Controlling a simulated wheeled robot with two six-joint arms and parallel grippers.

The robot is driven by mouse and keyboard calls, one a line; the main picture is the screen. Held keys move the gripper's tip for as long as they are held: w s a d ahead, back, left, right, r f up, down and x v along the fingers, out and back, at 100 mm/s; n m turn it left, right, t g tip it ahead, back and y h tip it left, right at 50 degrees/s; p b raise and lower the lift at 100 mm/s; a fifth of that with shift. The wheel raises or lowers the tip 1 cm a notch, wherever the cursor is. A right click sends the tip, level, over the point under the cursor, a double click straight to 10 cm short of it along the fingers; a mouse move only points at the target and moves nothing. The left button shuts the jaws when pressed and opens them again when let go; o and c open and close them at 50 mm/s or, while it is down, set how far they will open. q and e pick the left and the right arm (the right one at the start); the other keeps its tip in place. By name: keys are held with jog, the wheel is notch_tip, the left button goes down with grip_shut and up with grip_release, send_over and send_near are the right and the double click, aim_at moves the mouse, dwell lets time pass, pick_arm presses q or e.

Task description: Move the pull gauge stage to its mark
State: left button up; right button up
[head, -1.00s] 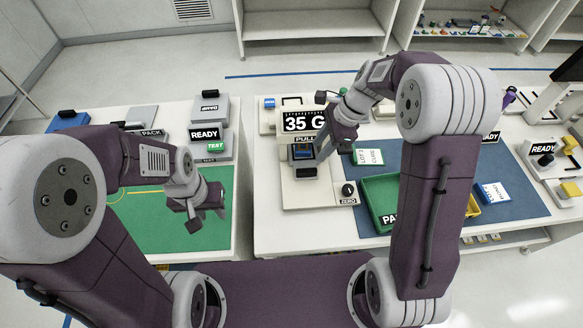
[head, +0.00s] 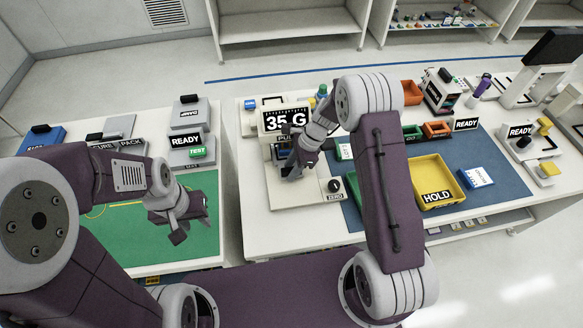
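The pull gauge is a white unit with a black display reading "35 G" (head: 285,119). Its base plate (head: 292,194) extends toward me, with a black ZERO knob (head: 335,185) at the right. The stage (head: 282,153), a small block with some blue, sits below the PULL label and is largely covered by my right gripper. My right gripper (head: 291,168) is down over the stage; its fingertips are too small and overlapped to show whether they grip it. The stage's mark cannot be made out. My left gripper (head: 186,228) is open and empty above the green mat (head: 195,245).
READY and TEST boxes (head: 190,140) stand at the left table's back. Right of the gauge, a blue mat (head: 465,205) holds a yellow HOLD tray (head: 432,172), small green and orange bins, and a blue-white packet (head: 476,177). A gap separates the tables.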

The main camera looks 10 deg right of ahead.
grip_shut()
jog(key=shift+w, duration=0.1)
dwell(1.3)
